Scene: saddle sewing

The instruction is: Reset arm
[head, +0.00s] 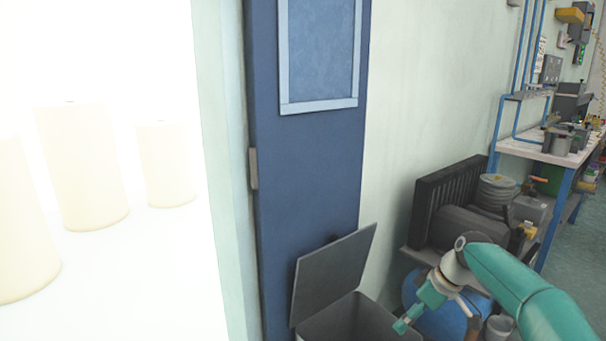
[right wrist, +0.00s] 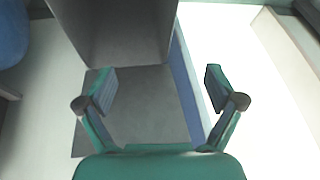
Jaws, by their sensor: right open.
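My right arm, teal, comes in from the lower right of the head view. It reaches toward the grey open bin, and its gripper (head: 408,318) hangs over the bin's right side near the bottom edge. In the right wrist view my right gripper (right wrist: 160,90) is open, with its two fingers wide apart and nothing between them. Beyond the fingers are the grey bin's open inside and a flat grey panel, which looks like its lid (right wrist: 140,115). My left gripper and arm are not in view.
The grey bin (head: 325,325) stands by a blue door (head: 305,190) with its lid (head: 333,275) raised. Right of it are a blue tank (head: 445,320) and dark machinery (head: 465,222). A workbench (head: 545,150) stands at the right. At left is a very bright opening with pale cylinders (head: 80,165).

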